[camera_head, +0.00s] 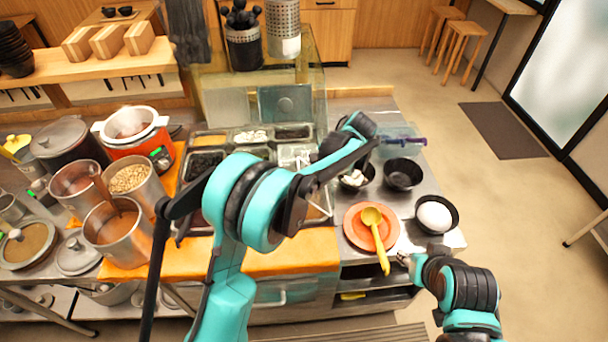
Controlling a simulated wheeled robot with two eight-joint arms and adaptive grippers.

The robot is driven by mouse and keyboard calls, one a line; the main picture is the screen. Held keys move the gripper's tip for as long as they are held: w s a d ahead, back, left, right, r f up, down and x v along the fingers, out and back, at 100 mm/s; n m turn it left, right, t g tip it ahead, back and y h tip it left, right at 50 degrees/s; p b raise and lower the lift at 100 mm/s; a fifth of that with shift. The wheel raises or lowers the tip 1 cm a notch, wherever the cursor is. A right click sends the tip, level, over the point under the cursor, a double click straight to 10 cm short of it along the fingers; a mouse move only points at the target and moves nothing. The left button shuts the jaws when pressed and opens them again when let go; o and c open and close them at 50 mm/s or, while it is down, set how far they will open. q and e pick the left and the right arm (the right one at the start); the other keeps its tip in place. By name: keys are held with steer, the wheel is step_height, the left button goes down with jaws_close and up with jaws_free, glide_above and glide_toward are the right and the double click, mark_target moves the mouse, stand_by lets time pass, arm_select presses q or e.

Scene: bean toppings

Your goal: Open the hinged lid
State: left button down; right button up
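My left arm crosses in front of the station and covers several pans. The fingers of my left gripper are not clearly visible behind the arm links. My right gripper (407,259) is low at the right, beside the orange plate (354,231) and the yellow ladle (377,245). Its fingers are too small to read.
Black bowls (403,174) stand at the right of the counter, one with a white ball (437,215). Steel pots (118,235) and a red cooker (137,130) crowd the left. A utensil holder (245,48) stands on the glass shelf behind.

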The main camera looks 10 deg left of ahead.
arm_select(q)
steer(key=w+d, duration=0.2)
steer(key=d, duration=0.6)
steer(key=shift+d+f, duration=0.15)
steer(key=shift+d, duration=0.25)
steer(key=c, duration=1.3)
jaws_free()
steer(key=shift+d, duration=0.1)
steer(key=shift+o, duration=0.5)
steer(key=shift+w+d, duration=0.1)
steer(key=shift+d, duration=0.1)
steer(key=shift+a+p, duration=0.15)
steer(key=shift+p, duration=0.15)
steer(key=shift+a, duration=0.1)
